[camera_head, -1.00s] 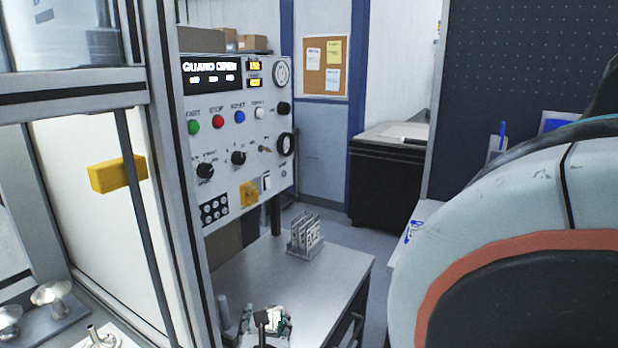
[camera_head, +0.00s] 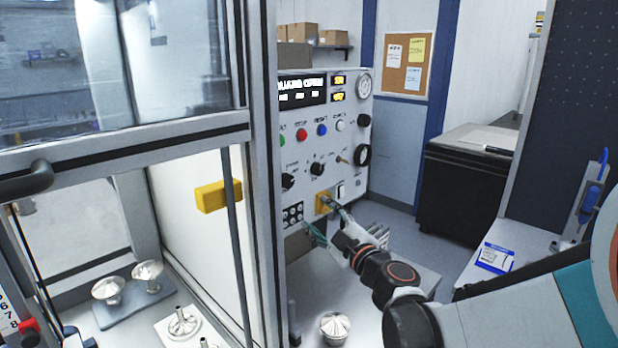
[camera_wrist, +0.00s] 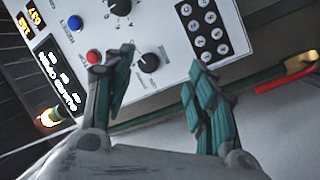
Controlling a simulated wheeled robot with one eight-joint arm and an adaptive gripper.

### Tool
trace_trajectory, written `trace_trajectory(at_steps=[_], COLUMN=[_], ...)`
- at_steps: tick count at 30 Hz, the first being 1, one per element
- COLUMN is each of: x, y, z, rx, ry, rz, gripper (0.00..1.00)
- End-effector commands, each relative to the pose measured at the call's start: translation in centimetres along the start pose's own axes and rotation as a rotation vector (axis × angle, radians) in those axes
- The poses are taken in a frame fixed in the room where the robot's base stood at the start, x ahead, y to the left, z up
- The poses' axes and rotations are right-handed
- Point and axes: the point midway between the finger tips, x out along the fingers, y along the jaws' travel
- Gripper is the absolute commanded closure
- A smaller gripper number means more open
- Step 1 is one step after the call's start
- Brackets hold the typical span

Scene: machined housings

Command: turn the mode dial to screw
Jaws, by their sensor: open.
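The white control panel (camera_head: 345,120) carries two black pointer knobs in its middle row, a left knob (camera_head: 288,181) and a right knob (camera_head: 317,168). Their labels are too small to read, so I cannot tell which is the mode dial. My gripper (camera_head: 322,218) is open and empty in front of the panel's lower part, near the keypad and yellow switch plate. In the wrist view, the left knob (camera_wrist: 148,62) shows between my spread teal fingers (camera_wrist: 158,70), apparently untouched. The right knob (camera_wrist: 120,6) is at the top edge.
Red (camera_head: 301,133) and blue (camera_head: 322,130) buttons sit above the knobs. A black keypad (camera_head: 293,214) and yellow switch plate (camera_head: 323,202) sit below. A glazed machine frame (camera_head: 262,170) stands close on the left. A metal funnel-shaped part (camera_head: 334,328) is on the bench below.

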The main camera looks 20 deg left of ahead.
Motion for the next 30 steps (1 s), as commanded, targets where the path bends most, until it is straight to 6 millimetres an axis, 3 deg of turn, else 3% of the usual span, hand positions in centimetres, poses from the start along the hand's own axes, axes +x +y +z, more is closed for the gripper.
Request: trace_trajectory(at_steps=[1,6,13,20,30], x=[0.1,0.0,-0.8,-0.6,4.7], y=[1.2,3.3,4.8,4.8,3.3], z=[-0.3,-1.0,-1.3,-1.5,-2.5], rx=[0.092,0.429,0.756,0.847,0.846], ry=[0.022,0.077,0.078,0.069,0.070], rz=[-0.021,-0.133,-0.267,-0.309,-0.310], gripper=[0.48,0.48,0.48,0.48,0.48])
